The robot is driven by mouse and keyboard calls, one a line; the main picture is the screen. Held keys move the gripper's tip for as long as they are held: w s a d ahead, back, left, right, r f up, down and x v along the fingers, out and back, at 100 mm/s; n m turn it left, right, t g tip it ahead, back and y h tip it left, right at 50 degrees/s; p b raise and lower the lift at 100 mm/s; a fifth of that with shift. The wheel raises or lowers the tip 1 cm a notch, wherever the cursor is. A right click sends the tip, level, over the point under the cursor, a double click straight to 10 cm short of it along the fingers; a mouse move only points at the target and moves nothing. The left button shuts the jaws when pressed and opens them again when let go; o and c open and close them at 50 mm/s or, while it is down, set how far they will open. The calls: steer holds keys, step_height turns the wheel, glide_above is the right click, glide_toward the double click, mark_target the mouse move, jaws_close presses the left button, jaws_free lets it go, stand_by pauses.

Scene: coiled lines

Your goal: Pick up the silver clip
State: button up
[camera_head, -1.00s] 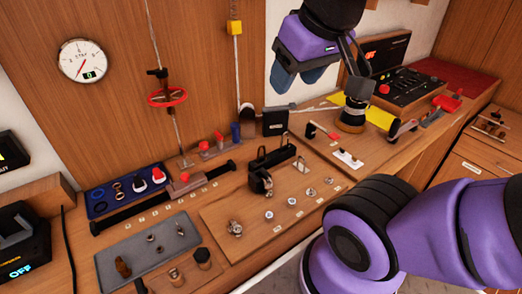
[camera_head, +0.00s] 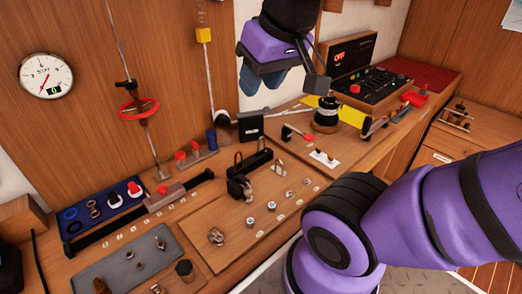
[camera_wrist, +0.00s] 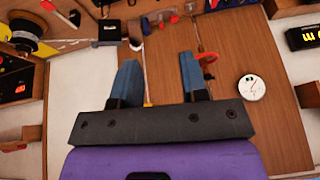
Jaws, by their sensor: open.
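A small silver piece that looks like the clip (camera_head: 278,168) lies on the wooden board (camera_head: 205,262), near its far edge, just right of a black fitting. It is small, so its exact shape is hard to tell. My gripper (camera_head: 260,80) is open and empty. It hangs high above the bench, against the back wall, well above and apart from the clip. In the wrist view my two blue fingers (camera_wrist: 158,62) stand apart with nothing between them. I cannot make out the clip in the wrist view.
A black shackle-like fitting (camera_head: 239,187) stands close left of the clip. Several small metal parts and a silver shackle (camera_head: 216,236) lie on the same board. A blue tray (camera_head: 72,228) is at the left. A black-banded spool (camera_head: 326,115) stands behind to the right.

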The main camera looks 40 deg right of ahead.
steer(key=w+d+f+m+g, duration=0.1)
steer(key=w+d+f+m, duration=0.4)
steer(key=w+d+f, duration=0.1)
steer(key=w+d+f+m+g, duration=0.2)
steer(key=w+d+f+m, duration=0.4)
steer(key=w+f, duration=0.2)
steer(key=w+d+f+m+g, duration=0.1)
steer(key=w+d+f+m, duration=0.4)
steer(key=f, duration=0.4)
steer(key=shift+w+d+f+g, duration=0.2)
steer(key=shift+w+d, duration=0.1)
steer(key=shift+w, duration=0.3)
steer(key=shift+w+d+f+g, duration=0.15)
steer(key=shift+w+d+g, duration=0.1)
steer(key=shift+w, duration=0.35)
steer(key=shift+m, duration=0.3)
step_height(320, 180, down, 6)
steer(key=shift+r, duration=0.25)
steer(key=shift+a+f, duration=0.1)
steer(key=shift+f, duration=2.55)
jaws_close()
